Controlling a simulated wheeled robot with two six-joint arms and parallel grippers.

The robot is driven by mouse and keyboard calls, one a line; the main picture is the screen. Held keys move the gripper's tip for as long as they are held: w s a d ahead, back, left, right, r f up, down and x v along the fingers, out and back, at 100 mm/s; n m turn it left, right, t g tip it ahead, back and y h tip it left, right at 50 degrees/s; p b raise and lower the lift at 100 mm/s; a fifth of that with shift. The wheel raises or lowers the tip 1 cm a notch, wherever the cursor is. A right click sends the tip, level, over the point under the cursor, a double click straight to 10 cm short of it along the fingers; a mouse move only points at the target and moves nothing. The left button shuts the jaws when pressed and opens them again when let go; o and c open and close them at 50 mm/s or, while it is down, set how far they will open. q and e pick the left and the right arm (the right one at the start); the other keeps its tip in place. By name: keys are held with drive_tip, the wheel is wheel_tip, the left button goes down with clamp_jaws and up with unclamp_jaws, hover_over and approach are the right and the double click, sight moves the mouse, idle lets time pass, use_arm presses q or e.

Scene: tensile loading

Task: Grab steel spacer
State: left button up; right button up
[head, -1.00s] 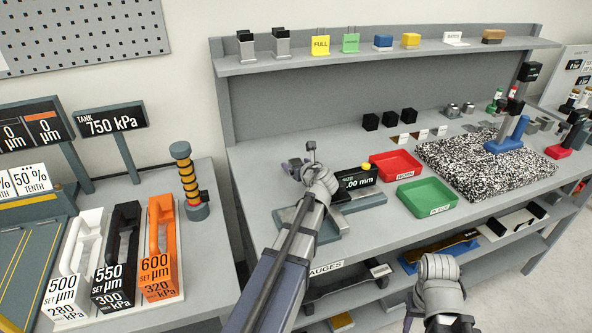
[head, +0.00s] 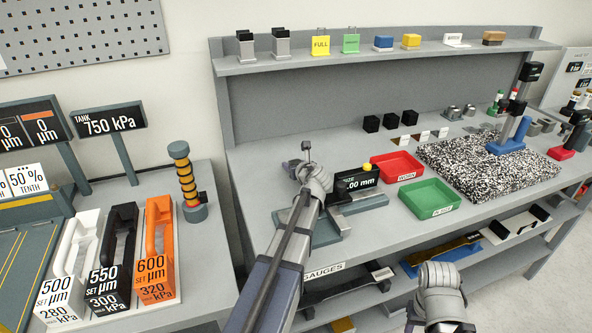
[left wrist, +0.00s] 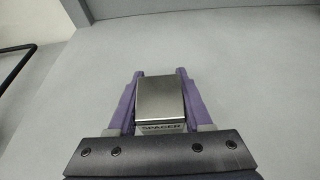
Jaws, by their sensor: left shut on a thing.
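The steel spacer (left wrist: 160,97) is a small shiny metal block with the label "SPACER" on its near face. It shows in the left wrist view between the two purple fingers of my left gripper (left wrist: 160,85), which is shut on it. In the head view my left gripper (head: 300,168) is over the grey bench, left of the dark size display; the spacer is hidden or too small to make out there. My right arm shows at the lower right of the head view, but its fingertips are not visible.
A size display (head: 357,180) stands close right of my left gripper. A red tray (head: 397,160) and a green tray (head: 428,210) lie farther right, near a speckled black-and-white plate (head: 470,165). The bench behind my left gripper is clear.

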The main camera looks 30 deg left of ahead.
use_arm(q)
clamp_jaws()
idle(0.8)
